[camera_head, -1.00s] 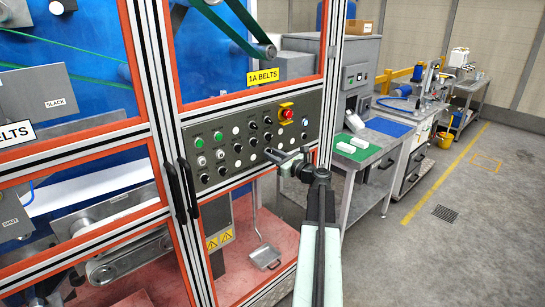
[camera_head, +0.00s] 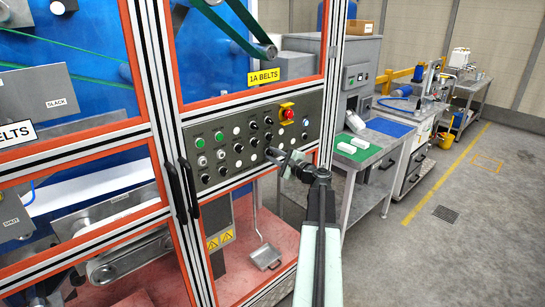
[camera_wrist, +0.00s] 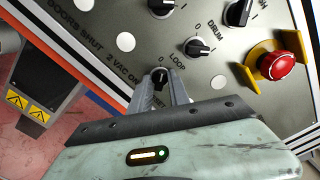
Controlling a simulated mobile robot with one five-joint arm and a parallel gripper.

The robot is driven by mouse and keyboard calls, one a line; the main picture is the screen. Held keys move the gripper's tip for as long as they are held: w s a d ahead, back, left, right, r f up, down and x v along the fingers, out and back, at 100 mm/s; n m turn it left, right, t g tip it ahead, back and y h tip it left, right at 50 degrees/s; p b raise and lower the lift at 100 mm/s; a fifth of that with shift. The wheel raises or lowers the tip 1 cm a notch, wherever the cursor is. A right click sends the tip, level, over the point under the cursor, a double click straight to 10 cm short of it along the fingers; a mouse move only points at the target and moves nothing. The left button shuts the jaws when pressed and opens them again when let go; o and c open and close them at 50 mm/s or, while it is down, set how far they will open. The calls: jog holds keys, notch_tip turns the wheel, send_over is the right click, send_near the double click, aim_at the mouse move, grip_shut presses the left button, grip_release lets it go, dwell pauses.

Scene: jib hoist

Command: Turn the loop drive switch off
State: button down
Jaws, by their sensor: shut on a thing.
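The loop drive switch (camera_wrist: 160,74) is a black knob on the grey control panel, next to the printed word LOOP in the wrist view. A 0 mark is printed just above it in that picture. My gripper (camera_wrist: 163,86) is shut on this knob, with one finger on each side. The fingers hide most of the knob, so its exact pointer direction is hard to tell. In the head view my gripper (camera_head: 272,153) reaches the lower right part of the panel (camera_head: 228,176).
A DRUM knob (camera_wrist: 197,46) sits close by. A red emergency stop (camera_wrist: 276,65) in a yellow guard is to the right; it also shows in the head view (camera_head: 288,114). A bench with a green mat (camera_head: 372,156) stands right of the panel. The floor at right is open.

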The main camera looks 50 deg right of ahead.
jog(key=n, duration=0.5)
jog(key=shift+w+n, duration=0.1)
jog(key=shift+n, duration=0.2)
dwell(0.4)
jog(key=c, duration=1.3)
grip_release()
jog(key=shift+o, duration=0.2)
jog(key=s, duration=0.8)
jog(key=shift+a, duration=0.3)
